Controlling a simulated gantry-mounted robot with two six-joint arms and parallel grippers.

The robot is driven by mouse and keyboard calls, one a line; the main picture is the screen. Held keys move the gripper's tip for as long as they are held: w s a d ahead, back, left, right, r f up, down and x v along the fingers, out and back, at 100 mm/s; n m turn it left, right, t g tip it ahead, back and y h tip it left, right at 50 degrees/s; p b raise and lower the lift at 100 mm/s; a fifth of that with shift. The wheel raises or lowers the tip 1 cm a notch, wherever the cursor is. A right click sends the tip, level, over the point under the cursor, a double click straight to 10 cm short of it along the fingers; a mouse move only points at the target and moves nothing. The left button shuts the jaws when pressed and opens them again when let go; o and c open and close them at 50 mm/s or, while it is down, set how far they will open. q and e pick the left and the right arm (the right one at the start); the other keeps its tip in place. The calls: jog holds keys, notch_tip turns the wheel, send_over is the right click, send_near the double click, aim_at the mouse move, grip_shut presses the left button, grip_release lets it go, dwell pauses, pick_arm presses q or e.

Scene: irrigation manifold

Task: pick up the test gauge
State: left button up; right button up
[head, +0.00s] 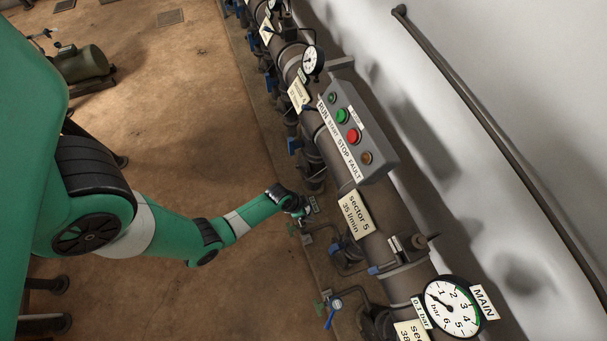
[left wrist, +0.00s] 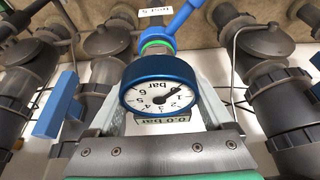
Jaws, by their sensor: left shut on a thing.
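The test gauge (left wrist: 160,90) has a blue rim and a white dial marked in bar, with a 0.0 bar tag below it. It fills the middle of the left wrist view, in front of a blue-handled valve (left wrist: 172,28) with a green ring. My left gripper (left wrist: 158,78) is shut on the gauge, one grey finger on each side. Whether the gauge is still joined to the valve is hidden. In the head view my left gripper (head: 304,208) is beside the pipe manifold, and the gauge cannot be made out there. My right gripper is out of view.
The large manifold pipe (head: 392,222) runs along the wall with valves and gauges. A grey control box (head: 372,150) and a large main gauge (head: 453,306) sit on it. Another blue valve lever (head: 331,314) stands nearby. Open brown floor (head: 195,130) lies to the left.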

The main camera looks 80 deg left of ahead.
pick_arm(q)
jog(key=shift+r, duration=0.1)
jog(key=shift+r, duration=0.25)
jog(key=p+v, duration=0.2)
jog(key=w+p+v, duration=0.1)
jog(key=v, duration=0.1)
jog(key=shift+r+p, duration=0.15)
jog(key=shift+p, duration=0.2)
jog(key=s+d+r+p, duration=0.4)
jog(key=s+r+p, duration=0.3)
jog(key=s, duration=0.6)
jog(key=shift+r, duration=0.7)
